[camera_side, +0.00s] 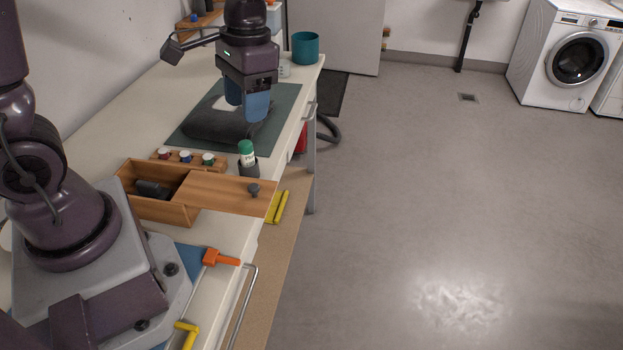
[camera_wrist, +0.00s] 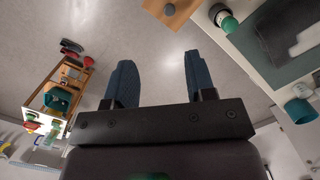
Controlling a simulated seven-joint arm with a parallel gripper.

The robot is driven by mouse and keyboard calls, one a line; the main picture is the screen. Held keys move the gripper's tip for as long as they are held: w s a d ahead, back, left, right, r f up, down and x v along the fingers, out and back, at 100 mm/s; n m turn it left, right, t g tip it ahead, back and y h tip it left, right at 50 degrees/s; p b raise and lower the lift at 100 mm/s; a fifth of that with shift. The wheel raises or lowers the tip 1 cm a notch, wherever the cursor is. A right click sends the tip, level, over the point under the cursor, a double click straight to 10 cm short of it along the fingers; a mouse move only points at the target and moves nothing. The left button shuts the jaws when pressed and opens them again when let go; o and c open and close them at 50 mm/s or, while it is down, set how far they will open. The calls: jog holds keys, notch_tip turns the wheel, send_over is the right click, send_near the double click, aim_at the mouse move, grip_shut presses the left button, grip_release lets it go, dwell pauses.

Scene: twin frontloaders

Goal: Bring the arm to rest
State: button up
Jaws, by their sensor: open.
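A dark grey patch or flat object (camera_side: 212,124) lies on the mat below and left of the fingers, beside a white area.
A green-capped bottle (camera_side: 247,154) stands in a dark holder near the bench's front edge. A wooden box (camera_side: 155,207) with a partly open lid (camera_side: 222,191) sits nearer my base. A teal cup (camera_side: 305,50) stands at the far end. Open floor lies right of the bench.

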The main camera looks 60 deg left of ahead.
jog(key=s+d+r+t, duration=0.2)
jog(key=s+r+t, duration=0.4)
jog(key=s+r, duration=0.3)
jog(key=shift+s+d+r+t, duration=0.2)
jog(key=shift+d+r+t, duration=0.15)
jog(key=shift+r, duration=0.2)
